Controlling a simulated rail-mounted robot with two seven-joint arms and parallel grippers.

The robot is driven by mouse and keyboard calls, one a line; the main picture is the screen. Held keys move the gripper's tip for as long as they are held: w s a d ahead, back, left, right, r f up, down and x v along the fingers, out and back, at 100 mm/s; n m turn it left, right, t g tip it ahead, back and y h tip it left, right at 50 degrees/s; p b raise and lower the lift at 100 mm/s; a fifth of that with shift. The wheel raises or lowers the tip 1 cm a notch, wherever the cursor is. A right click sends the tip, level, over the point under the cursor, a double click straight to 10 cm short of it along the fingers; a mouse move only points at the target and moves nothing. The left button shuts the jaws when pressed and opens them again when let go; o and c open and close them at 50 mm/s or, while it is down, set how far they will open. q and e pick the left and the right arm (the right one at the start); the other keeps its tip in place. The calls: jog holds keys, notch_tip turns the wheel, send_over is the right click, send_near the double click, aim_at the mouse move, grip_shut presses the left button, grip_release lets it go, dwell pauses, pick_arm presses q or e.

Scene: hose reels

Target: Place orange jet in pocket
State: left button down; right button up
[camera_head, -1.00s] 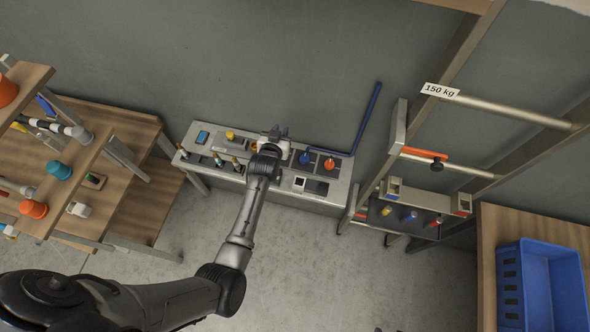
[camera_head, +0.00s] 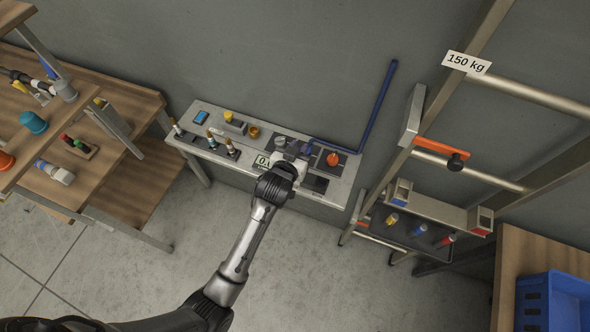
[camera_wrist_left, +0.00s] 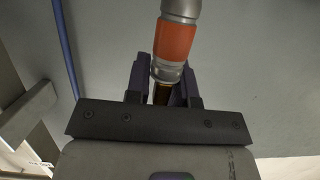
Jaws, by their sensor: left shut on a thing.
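My left gripper (camera_head: 291,150) is over the right half of the grey bench (camera_head: 345,190). In the left wrist view its dark fingers (camera_wrist_left: 160,85) are shut on a grey jet with an orange band (camera_wrist_left: 174,40). The jet's brass-coloured lower end is between the fingers. In the head view the gripper hides the jet. Pocket-like holders with blue (camera_head: 401,191) and red (camera_head: 481,220) marks stand on the rack at right. Which pocket is meant for orange I cannot tell. My right gripper is not in view.
Several brown-tipped jets (camera_head: 211,138) stand on the bench's left part. An orange knob (camera_head: 333,159) and a blue bent pipe (camera_head: 376,108) are close right of my gripper. A blue crate (camera_head: 535,300) stands lower right.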

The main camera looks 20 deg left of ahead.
pick_arm(q)
notch_tip(320, 180, down, 2)
jog(key=shift+w+d+f, duration=0.1)
jog(key=shift+f, duration=1.85)
jog(key=shift+b, duration=0.3)
jog(key=shift+f, duration=0.15)
jog(key=c, duration=1)
grip_release()
